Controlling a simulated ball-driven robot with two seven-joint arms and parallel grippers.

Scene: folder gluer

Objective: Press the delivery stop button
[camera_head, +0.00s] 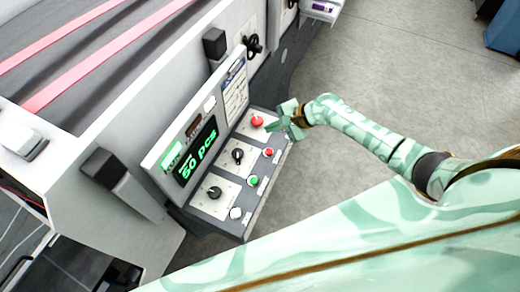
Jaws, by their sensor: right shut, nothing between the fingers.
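A slanted control panel (222,188) on the machine's side carries several knobs and buttons. A large red button (257,121) sits at its far end, and a small red button (269,152) sits nearer, along the right edge. I cannot read their labels, so I cannot tell which is the delivery stop button. My right gripper (271,127) is shut and empty, with its fingertips right beside the large red button. I cannot tell whether they touch it. The small red button is a little nearer to me than the fingertips. My left gripper is not in view.
The panel also has black knobs (238,156), a green button (253,181) and a white button (236,213). A display (196,151) reading "50 pcs" stands behind them. The machine (150,85) fills the left. Grey floor (400,70) lies open to the right.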

